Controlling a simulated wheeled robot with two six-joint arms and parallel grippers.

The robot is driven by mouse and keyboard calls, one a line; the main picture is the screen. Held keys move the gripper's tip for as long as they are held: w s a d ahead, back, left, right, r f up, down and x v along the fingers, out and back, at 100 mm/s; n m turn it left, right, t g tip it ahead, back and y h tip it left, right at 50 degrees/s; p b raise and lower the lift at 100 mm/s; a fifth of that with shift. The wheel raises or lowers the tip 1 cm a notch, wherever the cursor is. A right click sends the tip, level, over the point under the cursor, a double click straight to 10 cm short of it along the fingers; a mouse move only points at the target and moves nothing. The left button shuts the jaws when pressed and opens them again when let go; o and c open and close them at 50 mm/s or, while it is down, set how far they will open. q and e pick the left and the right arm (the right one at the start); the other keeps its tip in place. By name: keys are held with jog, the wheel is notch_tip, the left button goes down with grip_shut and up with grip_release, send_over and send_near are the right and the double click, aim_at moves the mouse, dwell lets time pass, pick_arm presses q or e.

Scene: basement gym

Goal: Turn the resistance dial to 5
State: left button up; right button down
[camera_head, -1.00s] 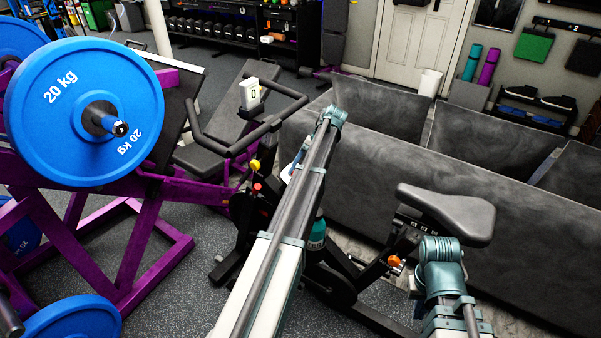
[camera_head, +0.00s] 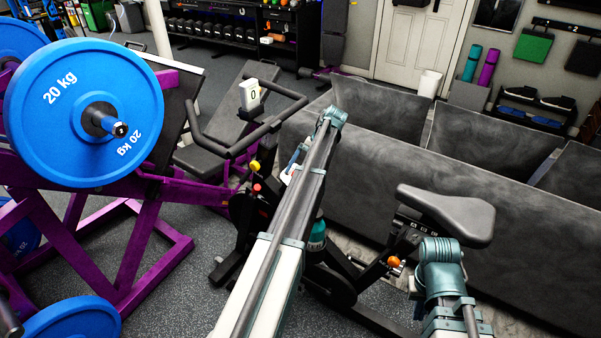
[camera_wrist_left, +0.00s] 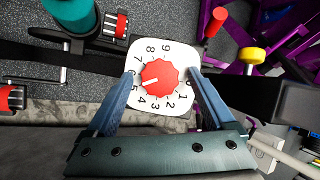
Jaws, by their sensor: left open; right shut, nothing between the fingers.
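The resistance dial is a red knob (camera_wrist_left: 160,77) on a white plate (camera_wrist_left: 178,52) numbered 0 to 9, in the left wrist view. Its white pointer line points lower left, at about the 5. My left gripper (camera_wrist_left: 161,72) is open, with one blue finger on each side of the knob, over the plate's edges. I cannot tell whether a finger touches it. In the head view the plate (camera_head: 287,173) is mostly hidden behind my left arm. A white display (camera_head: 250,94) on the bike reads 0. My right arm is at the lower right; its fingers are hard to make out.
The bike's saddle (camera_head: 445,213) stands beside my right arm. Its handlebars (camera_head: 236,147) are ahead. A purple rack with a blue 20 kg plate (camera_head: 60,130) fills the left. A yellow knob (camera_wrist_left: 252,55) is near the dial.

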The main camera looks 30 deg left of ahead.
pick_arm(q)
jog(key=p+v, duration=1.1)
jog(key=v, duration=0.2)
jog(key=shift+r+p, duration=0.35)
jog(key=shift+r, duration=0.05)
jog(key=shift+d, duration=0.1)
jog(key=s+d+m+t+h+p, duration=0.3)
jog(key=s+d+m, duration=0.4)
jog(key=s+d, duration=2.4)
jog(key=shift+s+t, duration=0.9)
jog(key=shift+s, duration=0.35)
jog(key=shift+d, duration=0.1)
